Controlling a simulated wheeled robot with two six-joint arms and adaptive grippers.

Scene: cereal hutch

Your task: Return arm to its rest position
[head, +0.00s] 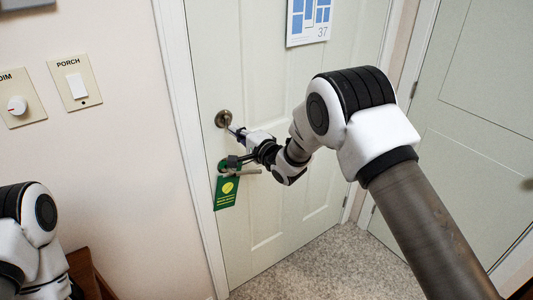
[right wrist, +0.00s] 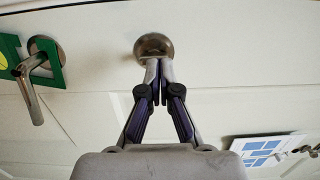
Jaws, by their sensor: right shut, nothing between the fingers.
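My right arm reaches in from the lower right in the head view, toward a pale panelled door (head: 285,215). My right gripper (head: 236,131) is shut and empty, its fingertips just at a round metal lock fitting (head: 223,118) above the door lever (head: 246,171). In the right wrist view the shut fingertips (right wrist: 159,72) meet in front of the same fitting (right wrist: 154,45); I cannot tell whether they touch it. My left arm shows only in part at the lower left of the head view, and its gripper is out of view.
A green hanger (head: 226,192) hangs on the lever, close below my right gripper. A calendar (head: 308,20) is on the door above. A PORCH switch (head: 75,84) and a dimmer (head: 17,106) are on the left wall. A second door (head: 468,130) stands at right.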

